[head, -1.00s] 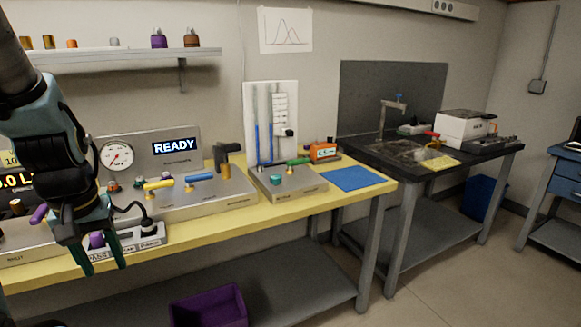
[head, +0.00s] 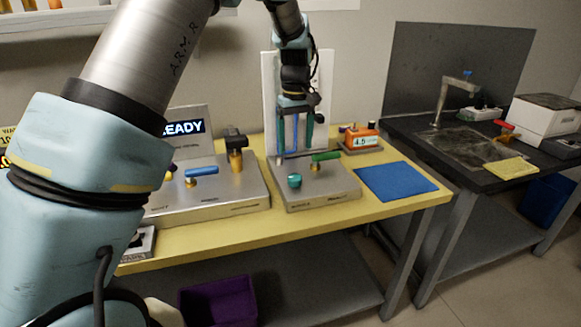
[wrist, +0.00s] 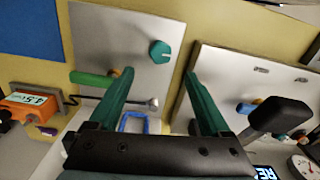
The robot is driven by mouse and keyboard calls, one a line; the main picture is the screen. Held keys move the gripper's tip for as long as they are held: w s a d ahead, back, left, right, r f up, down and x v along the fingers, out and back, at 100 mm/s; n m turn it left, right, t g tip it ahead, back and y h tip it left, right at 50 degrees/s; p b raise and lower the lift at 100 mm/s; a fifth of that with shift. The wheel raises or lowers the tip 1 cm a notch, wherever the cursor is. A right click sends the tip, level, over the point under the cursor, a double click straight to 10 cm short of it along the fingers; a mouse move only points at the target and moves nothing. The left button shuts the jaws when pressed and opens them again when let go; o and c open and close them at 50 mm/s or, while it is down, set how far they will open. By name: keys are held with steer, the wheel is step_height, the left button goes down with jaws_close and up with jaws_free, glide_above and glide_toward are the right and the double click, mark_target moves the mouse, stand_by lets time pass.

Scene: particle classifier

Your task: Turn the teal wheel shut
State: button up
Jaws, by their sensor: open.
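The teal wheel (head: 294,181) is a small round knob on the front left of a grey metal box (head: 335,193) on the yellow bench. In the wrist view the teal wheel (wrist: 159,51) lies beyond the fingertips, between them and nearer the right finger, with a pale mark on its face. My gripper (head: 295,150) hangs above the back of this box, fingers down. In the wrist view my gripper (wrist: 158,76) is open, with nothing between its green fingers. It is apart from the wheel.
A green-handled valve (head: 326,156) is right of the wheel on the same box. A blue-handled valve (head: 201,172) and a black-topped brass fitting (head: 235,147) stand to the left. An orange meter (head: 361,139) is behind, a blue mat (head: 395,183) to the right.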

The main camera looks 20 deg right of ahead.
mark_target(295, 176)
step_height(295, 176, down, 10)
steer(key=shift+f+p, duration=0.15)
steer(key=shift+p, duration=1.1)
jaws_close()
